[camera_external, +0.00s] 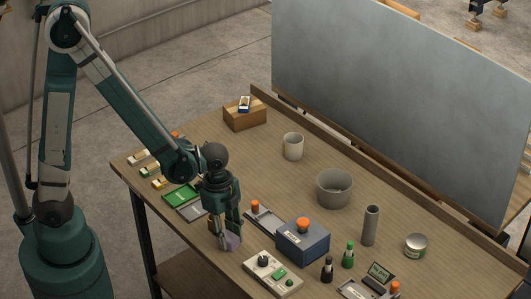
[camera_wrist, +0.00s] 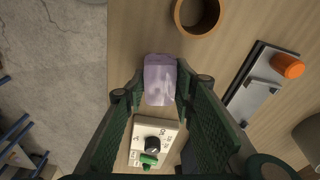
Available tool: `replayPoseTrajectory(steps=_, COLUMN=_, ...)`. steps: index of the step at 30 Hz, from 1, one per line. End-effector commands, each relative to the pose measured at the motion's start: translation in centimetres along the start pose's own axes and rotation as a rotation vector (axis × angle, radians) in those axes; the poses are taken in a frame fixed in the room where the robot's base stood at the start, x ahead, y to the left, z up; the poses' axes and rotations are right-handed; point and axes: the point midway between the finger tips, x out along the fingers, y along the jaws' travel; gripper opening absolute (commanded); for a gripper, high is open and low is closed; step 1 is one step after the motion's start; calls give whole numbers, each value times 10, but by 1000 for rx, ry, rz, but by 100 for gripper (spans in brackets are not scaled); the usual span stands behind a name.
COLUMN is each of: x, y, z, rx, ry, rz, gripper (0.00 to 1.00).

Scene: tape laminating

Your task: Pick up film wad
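The film wad (camera_wrist: 159,80) is a pale purple, crumpled, translucent lump. In the wrist view it sits between the fingertips of my gripper (camera_wrist: 160,92), with a finger close against each side and its far end sticking out past them. In the external view my gripper (camera_external: 225,234) points down near the front of the table, and the wad (camera_external: 232,242) shows at its fingertips, partly hidden by the fingers. The gripper looks shut on the wad. I cannot tell whether the wad touches the table.
A pale control box (camera_external: 272,272) with a knob and green button is close by. A blue box with an orange button (camera_external: 302,240) stands right of the gripper. A grey bowl (camera_external: 334,188), a white cup (camera_external: 293,146) and a dark tube (camera_external: 371,226) stand farther back.

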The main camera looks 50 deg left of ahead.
Motion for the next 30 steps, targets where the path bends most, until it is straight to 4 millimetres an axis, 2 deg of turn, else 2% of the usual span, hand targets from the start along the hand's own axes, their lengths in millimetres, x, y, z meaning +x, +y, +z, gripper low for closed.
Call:
replayPoseTrajectory(steps=8, x=-17, y=0, z=-2, rx=0, ry=0, rz=0, gripper=22)
replayPoseTrajectory(steps=24, x=-78, y=0, z=-9, rx=0, ry=0, rz=0, gripper=22)
replayPoseTrajectory(steps=30, x=-92, y=0, z=-11, rx=0, ry=0, rz=0, gripper=22)
